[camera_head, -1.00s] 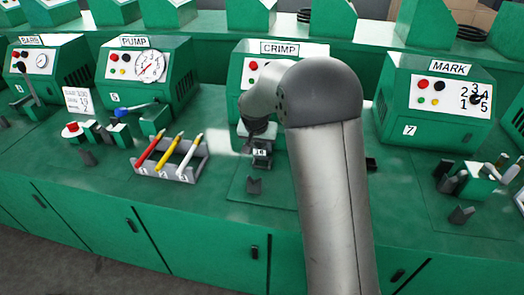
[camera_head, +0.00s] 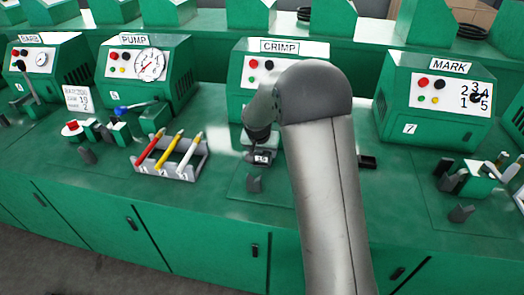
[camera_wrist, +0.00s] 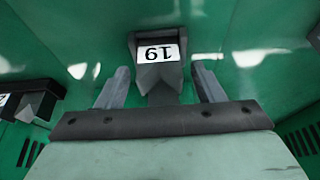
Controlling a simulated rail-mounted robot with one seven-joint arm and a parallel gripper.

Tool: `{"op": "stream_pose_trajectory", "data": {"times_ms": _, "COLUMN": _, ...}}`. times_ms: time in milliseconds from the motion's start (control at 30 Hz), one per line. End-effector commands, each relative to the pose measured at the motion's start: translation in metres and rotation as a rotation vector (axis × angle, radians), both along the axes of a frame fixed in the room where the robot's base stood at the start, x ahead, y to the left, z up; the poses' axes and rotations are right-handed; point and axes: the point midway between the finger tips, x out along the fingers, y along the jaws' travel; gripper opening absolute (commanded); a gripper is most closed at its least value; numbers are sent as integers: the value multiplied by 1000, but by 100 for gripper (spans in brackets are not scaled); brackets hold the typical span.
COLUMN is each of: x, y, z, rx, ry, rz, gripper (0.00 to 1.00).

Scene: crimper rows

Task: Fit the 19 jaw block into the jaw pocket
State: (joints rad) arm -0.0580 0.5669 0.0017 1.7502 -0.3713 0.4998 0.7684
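The 19 jaw block (camera_wrist: 160,78) is a grey block with a V-shaped notch. A white label reading 19 (camera_wrist: 158,54) shows upside down in the wrist view. In the head view the label (camera_head: 261,159) sits low in front of the CRIMP machine. My gripper (camera_wrist: 161,82) is open, with one finger on each side of the block and green gaps showing between fingers and block. A dark bracket-like edge (camera_wrist: 132,42) surrounds the label; I cannot tell whether it is the jaw pocket or how deep the block sits.
A dark notched block with a label (camera_wrist: 36,102) lies at left in the wrist view. A small grey forked piece (camera_head: 254,184) stands in front of the block. A rack of colored pens (camera_head: 172,168) is to the left. The CRIMP machine (camera_head: 250,95) stands behind.

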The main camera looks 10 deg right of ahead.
Motion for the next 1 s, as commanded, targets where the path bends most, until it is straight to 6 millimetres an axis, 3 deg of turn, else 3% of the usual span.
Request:
{"op": "stream_pose_trajectory", "data": {"times_ms": 233, "x": -2, "y": 1, "z": 11, "rx": 0, "ry": -2, "rz": 0, "gripper": 62}}
{"op": "stream_pose_trajectory", "data": {"times_ms": 700, "x": -35, "y": 16, "z": 96, "rx": 0, "ry": -3, "rz": 0, "gripper": 62}}
{"op": "stream_pose_trajectory", "data": {"times_ms": 1000, "x": -45, "y": 18, "z": 114, "rx": 0, "ry": 2, "rz": 2, "gripper": 62}}
